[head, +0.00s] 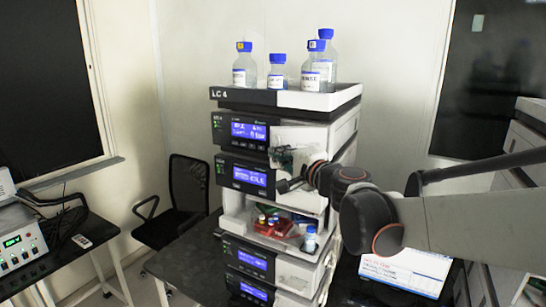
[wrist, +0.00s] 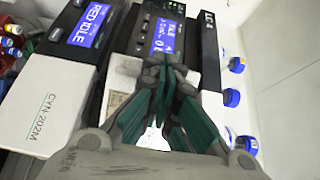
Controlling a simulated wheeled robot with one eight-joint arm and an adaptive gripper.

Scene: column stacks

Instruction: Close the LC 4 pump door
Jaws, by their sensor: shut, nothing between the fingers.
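The LC 4 stack (head: 243,97) stands in the middle of the head view, with several modules that have lit blue screens. I cannot tell the pump door's exact angle, as my arm covers part of this area.
Several blue-capped bottles (head: 277,72) stand on the stack's top tray. An open bay (head: 268,226) below holds red items and small vials. Bench equipment (head: 18,240) stands at far left.

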